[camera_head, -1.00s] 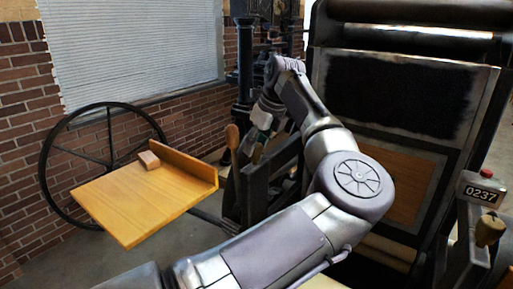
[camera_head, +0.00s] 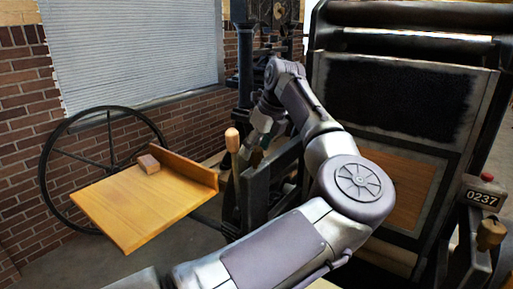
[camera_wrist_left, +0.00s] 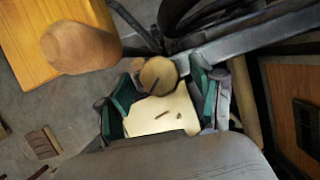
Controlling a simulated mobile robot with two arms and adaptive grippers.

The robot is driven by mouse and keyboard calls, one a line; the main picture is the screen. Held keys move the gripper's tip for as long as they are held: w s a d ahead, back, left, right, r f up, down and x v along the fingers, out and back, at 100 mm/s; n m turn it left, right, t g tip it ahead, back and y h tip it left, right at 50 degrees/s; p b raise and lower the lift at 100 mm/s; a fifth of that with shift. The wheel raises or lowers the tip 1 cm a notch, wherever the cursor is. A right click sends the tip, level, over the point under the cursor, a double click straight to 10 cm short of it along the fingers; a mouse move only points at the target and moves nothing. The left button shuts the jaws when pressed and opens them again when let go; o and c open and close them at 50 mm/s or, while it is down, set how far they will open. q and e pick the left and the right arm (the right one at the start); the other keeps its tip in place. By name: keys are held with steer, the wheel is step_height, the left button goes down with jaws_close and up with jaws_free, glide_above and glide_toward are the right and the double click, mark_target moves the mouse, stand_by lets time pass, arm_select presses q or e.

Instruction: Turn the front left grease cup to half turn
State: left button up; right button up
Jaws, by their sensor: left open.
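A round brass-coloured cap, which looks like the front left grease cup (camera_wrist_left: 158,75), shows in the left wrist view with a dark line across its face. My left gripper (camera_wrist_left: 162,92) is open, with its teal-padded fingers on either side of the cap's near edge. I cannot tell whether they touch it. In the head view my left gripper (camera_head: 257,140) is at the near left side of the press frame, and the cup is hidden there behind the gripper and arm. My right gripper is in neither view.
A wooden handle (camera_head: 232,140) stands close left of my left gripper.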

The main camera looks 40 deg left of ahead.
arm_select(q)
steer(key=v, duration=1.2)
